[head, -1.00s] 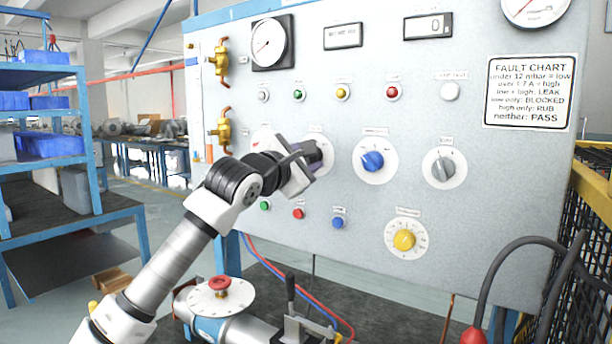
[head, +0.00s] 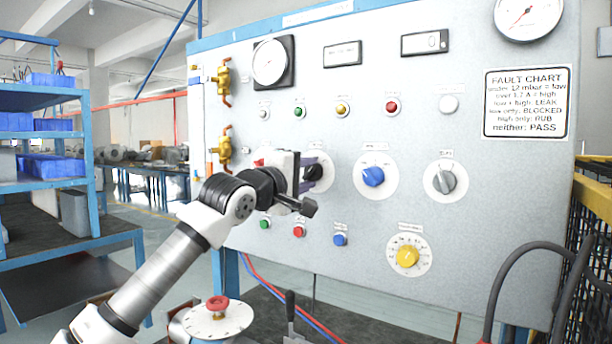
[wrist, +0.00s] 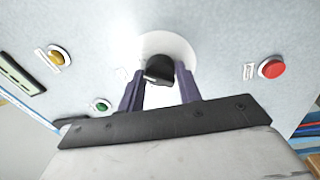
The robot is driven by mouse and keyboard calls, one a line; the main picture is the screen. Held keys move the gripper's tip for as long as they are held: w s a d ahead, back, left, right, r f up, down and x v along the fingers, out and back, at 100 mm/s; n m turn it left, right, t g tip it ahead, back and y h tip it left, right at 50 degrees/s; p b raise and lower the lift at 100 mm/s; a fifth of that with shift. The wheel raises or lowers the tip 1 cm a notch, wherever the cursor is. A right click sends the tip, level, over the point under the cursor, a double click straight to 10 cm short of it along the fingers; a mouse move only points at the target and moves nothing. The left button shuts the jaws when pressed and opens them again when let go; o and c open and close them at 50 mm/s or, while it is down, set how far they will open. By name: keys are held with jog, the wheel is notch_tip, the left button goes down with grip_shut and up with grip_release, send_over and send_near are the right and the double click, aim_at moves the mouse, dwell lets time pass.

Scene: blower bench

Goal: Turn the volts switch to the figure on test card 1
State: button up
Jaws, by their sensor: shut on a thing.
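A black knob (head: 315,172) on a white round dial is at the left of the panel's knob row. My gripper (head: 310,175) is at this knob, with its purple fingers on it. In the wrist view the fingers (wrist: 160,82) are on either side of the black knob (wrist: 160,68), shut on it. The white dial (wrist: 180,43) shows behind, its figures hidden or too small to read. I cannot read which knob is labelled volts. I cannot make out test card 1 in either view.
A blue knob (head: 373,176), a grey knob (head: 444,182) and a yellow knob (head: 408,256) are on the same panel (head: 500,220). A red button (wrist: 272,67) stands out beside my gripper. Brass valves (head: 223,150) are at the panel's left edge. A fault chart (head: 526,103) hangs at the right.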

jog(key=shift+d+f+m, duration=0.1)
jog(key=shift+f+m, duration=0.05)
jog(key=shift+m, duration=0.45)
jog(key=o, duration=0.9)
jog(key=shift+o, duration=0.2)
jog(key=r+b+v, duration=0.1)
jog(key=b+v, duration=0.2)
jog(key=v, duration=1.1)
jog(key=shift+f, duration=0.4)
jog(key=shift+w, duration=0.1)
